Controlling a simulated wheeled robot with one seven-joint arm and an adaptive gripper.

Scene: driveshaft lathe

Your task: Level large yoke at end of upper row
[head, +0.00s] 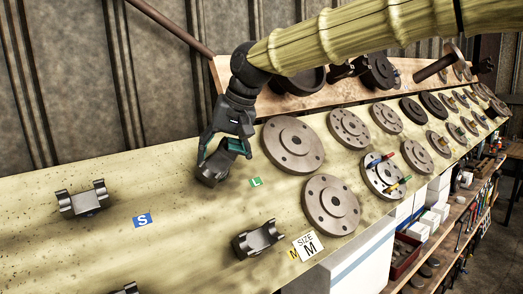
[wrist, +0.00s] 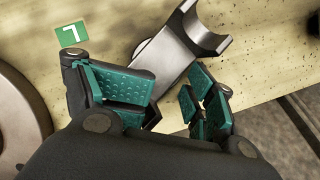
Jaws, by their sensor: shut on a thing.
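The large yoke (head: 211,172), a dark grey metal piece, is on the pale bench by the green L label (head: 256,182). My gripper (head: 224,148) comes down on it from above and is shut on it, covering part of it. In the wrist view the yoke (wrist: 172,55) runs between the teal pads of my gripper (wrist: 165,98), with one curved fork end showing beyond the fingers. It looks tilted in the head view.
One yoke (head: 83,200) lies by the blue S label (head: 143,220), another (head: 258,240) by the SIZE M card (head: 308,246). A flange disc (head: 293,145) stands close right of my gripper, with more discs beyond. Bare bench (head: 120,180) lies to the left.

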